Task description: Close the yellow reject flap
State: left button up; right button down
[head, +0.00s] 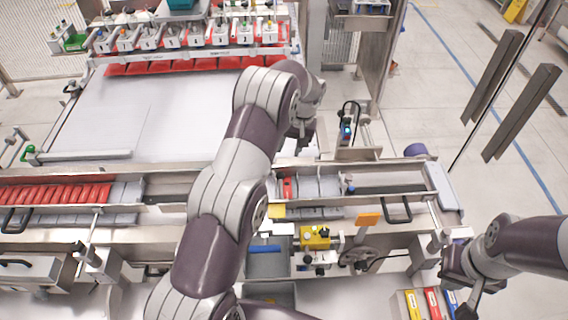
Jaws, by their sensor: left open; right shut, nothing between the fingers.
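A small flat yellow plate (277,211), which looks like the reject flap, sits at the front edge of the lane, right of my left forearm. It is partly hidden by the arm, and I cannot tell how far open it is. An orange plate (368,219) stands further right on the same front rail. My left gripper (301,143) is beyond the lane, past the yellow plate and apart from it; its fingers are small and partly hidden, but it is open. My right gripper (464,304) is shut and empty at the lower right, well away from the yellow plate.
A yellow block with knobs (314,238) sits below the lane. A grey bin with a blue edge (265,262) is left of it. Red and grey packs (60,193) fill the lane. Coloured boxes (432,303) stand near my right gripper. A white belt (130,110) lies behind.

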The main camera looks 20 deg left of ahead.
aim_at(281, 173)
pick_arm(q)
jog(key=p+x, duration=0.2)
jog(key=x, duration=0.8)
jog(key=shift+s+f, duration=0.1)
jog(key=shift+f, duration=0.25)
jog(key=shift+s+a+f, duration=0.1)
jog(key=shift+a+f, duration=0.05)
jog(key=shift+f, duration=0.35)
pick_arm(e)
jog(key=shift+s+d+r, duration=0.2)
jog(key=shift+s+r, duration=0.1)
jog(key=shift+r, duration=0.25)
pick_arm(q)
grip_shut()
pick_arm(e)
jog(key=shift+f, duration=0.1)
